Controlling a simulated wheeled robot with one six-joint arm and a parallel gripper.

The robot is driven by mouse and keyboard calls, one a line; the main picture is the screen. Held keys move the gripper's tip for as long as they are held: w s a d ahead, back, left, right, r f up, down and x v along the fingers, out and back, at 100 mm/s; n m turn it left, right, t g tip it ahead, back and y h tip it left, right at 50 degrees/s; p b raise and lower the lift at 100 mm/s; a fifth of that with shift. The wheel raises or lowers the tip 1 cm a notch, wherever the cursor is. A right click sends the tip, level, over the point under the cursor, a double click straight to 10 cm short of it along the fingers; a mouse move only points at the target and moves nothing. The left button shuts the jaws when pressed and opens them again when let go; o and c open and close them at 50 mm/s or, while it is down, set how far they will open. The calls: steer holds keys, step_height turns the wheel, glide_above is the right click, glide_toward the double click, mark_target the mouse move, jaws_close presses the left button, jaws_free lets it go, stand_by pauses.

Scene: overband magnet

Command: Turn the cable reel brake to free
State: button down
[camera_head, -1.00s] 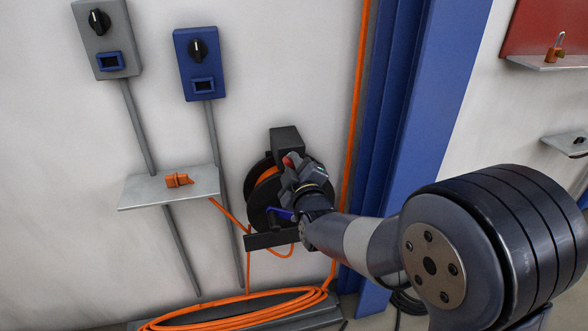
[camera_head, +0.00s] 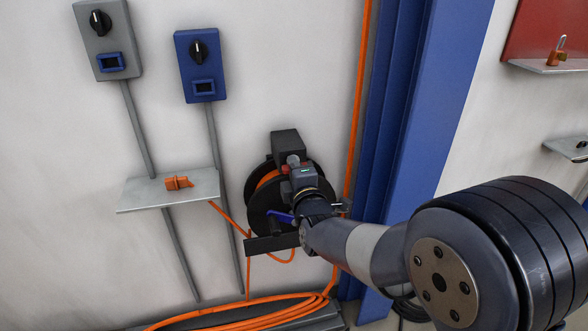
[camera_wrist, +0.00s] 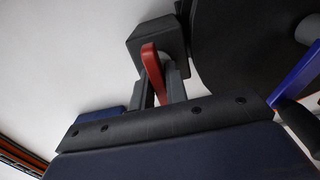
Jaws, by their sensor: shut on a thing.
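The cable reel (camera_head: 262,222) is a black drum with orange cable, mounted on the white wall left of the blue column. A red lever (camera_wrist: 152,68), apparently the brake, stands by the dark block (camera_wrist: 148,38) beside the reel disc (camera_wrist: 235,45). My gripper (camera_wrist: 160,88) is shut on the red lever, with grey fingers on either side of it. In the head view my gripper (camera_head: 294,164) covers the reel's upper right, and only a bit of red shows. A blue crank handle (camera_head: 280,217) sits low on the reel and shows at the right of the wrist view (camera_wrist: 297,72).
A small shelf (camera_head: 140,195) with an orange part (camera_head: 178,183) is left of the reel. A grey switch box (camera_head: 108,35) and a blue one (camera_head: 199,68) hang above. Coiled orange cable (camera_head: 245,310) lies below. The blue column (camera_head: 425,110) stands close at right.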

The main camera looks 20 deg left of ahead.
stand_by(0.4)
steer(key=c, duration=1.5)
jaws_free()
steer(key=p+v, duration=0.1)
steer(key=v, duration=1)
steer(key=shift+a+p, duration=0.15)
steer(key=shift+p, duration=0.2)
steer(key=shift+w, duration=0.1)
steer(key=b+x, duration=0.1)
steer(key=x, duration=0.9)
steer(key=shift+w+a+b, duration=0.1)
steer(key=shift+w+b, duration=0.2)
steer(key=shift+b, duration=0.05)
